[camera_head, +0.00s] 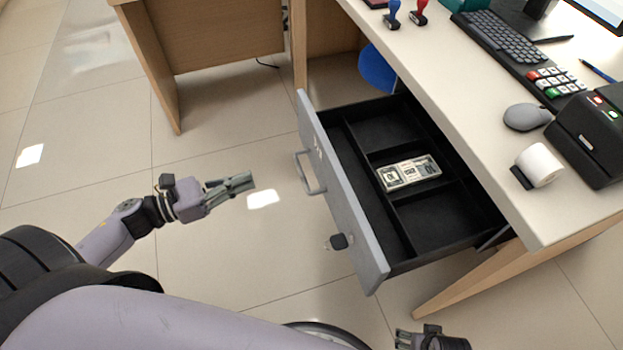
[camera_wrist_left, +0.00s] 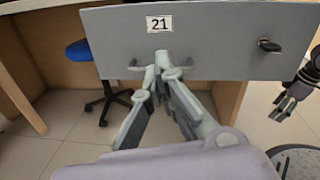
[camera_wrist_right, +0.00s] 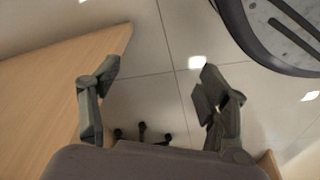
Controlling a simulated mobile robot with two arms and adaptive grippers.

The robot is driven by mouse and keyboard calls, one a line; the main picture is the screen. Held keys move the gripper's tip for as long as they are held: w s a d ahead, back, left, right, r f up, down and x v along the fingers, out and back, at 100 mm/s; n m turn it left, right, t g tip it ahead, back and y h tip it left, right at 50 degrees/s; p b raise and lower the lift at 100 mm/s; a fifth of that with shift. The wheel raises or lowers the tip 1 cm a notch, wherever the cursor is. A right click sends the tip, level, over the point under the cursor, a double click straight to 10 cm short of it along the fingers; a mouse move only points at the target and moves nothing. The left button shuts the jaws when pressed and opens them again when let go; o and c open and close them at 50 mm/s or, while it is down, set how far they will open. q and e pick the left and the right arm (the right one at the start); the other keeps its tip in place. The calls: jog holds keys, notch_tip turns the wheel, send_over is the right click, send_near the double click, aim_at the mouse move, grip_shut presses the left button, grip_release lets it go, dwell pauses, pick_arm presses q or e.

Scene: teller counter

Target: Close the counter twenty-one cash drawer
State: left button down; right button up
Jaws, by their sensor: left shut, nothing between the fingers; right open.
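The cash drawer (camera_head: 345,190) stands pulled out from the counter, with banknotes (camera_head: 408,172) in one of its black compartments. Its grey front has a bar handle (camera_head: 307,172) and a key in a lock (camera_head: 340,242). In the left wrist view the drawer front (camera_wrist_left: 215,35) carries a label "21" (camera_wrist_left: 159,24). My left gripper (camera_head: 243,182) is shut and empty, in front of the drawer front and apart from it in the head view; in its wrist view the fingertips (camera_wrist_left: 163,62) overlap the handle. My right gripper (camera_wrist_right: 160,80) is open and empty, low beside the counter's wooden side.
The counter top (camera_head: 480,120) holds a keyboard (camera_head: 500,40), a mouse (camera_head: 527,116), a paper roll (camera_head: 540,164), a black device (camera_head: 592,135) and stamps (camera_head: 393,14). A blue chair (camera_head: 377,70) stands behind the drawer. The tiled floor in front of the drawer is clear.

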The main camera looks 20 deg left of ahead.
aim_at(324, 162)
pick_arm(q)
jog(key=w+d+m, duration=0.1)
jog(key=w+d, duration=0.1)
jog(key=d, duration=0.2)
jog(key=w+d+r+m+g+h, duration=0.1)
jog(key=w+d, duration=0.1)
jog(key=d, duration=0.2)
jog(key=w+d+m, duration=0.1)
jog(key=w+d, duration=0.1)
jog(key=d, duration=0.2)
jog(key=shift+w+r, duration=0.4)
jog(key=shift+w+d+f, duration=0.1)
jog(key=shift+w+d, duration=0.2)
jog(key=shift+d, duration=0.2)
pick_arm(e)
jog(key=shift+f, duration=0.35)
pick_arm(q)
jog(key=shift+w+d, duration=0.35)
jog(key=shift+d, duration=0.1)
jog(key=b+x, duration=0.1)
jog(key=x, duration=1.1)
jog(key=b+x, duration=0.1)
jog(key=x, duration=1.1)
jog(key=shift+s+d, duration=0.15)
jog(key=shift+d, duration=0.25)
jog(key=shift+r, duration=0.3)
pick_arm(e)
notch_tip(324, 162, up, 10)
jog(key=w, duration=0.1)
jog(key=shift+t, duration=0.3)
